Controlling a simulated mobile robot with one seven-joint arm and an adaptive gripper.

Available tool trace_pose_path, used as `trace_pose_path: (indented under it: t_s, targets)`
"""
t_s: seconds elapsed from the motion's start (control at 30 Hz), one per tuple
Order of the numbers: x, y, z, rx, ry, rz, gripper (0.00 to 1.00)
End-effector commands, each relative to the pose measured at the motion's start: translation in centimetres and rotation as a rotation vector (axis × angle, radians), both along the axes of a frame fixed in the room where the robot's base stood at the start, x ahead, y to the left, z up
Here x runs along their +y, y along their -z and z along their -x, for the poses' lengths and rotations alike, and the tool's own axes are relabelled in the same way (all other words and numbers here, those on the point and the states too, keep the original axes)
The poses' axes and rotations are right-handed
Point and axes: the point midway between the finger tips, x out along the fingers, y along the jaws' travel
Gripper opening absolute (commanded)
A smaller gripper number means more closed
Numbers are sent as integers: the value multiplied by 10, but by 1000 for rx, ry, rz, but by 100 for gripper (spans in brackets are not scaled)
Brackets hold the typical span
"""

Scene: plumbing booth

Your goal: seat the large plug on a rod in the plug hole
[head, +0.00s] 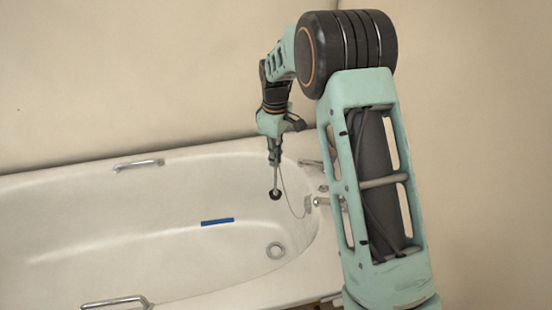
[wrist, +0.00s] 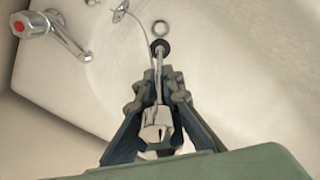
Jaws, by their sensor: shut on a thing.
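My gripper (head: 274,158) is shut on the rod of the plug and holds it above the bath. The plug (head: 275,195) is a dark disc at the lower end of a thin pale rod. In the wrist view the plug (wrist: 160,46) shows beyond the fingertips (wrist: 159,80). The plug hole (head: 275,250) is a round metal-rimmed drain in the bath floor.
The white bath (head: 120,215) has metal grab handles (head: 138,164) on its rims. A tap (wrist: 65,35) with a red-marked top stands at the bath's end. A thin chain or cable (wrist: 145,30) hangs from the overflow fitting (wrist: 121,8). A blue strip (head: 217,222) lies in the bath.

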Motion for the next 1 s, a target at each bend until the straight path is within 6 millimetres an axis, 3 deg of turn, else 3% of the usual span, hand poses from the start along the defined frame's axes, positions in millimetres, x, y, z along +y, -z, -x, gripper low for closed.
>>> trace_pose_path:
  t_s: [0.1,1.0]
  targets:
    - [0,19,0,1,0,0,0]
    - [0,128,0,0,1,0,0]
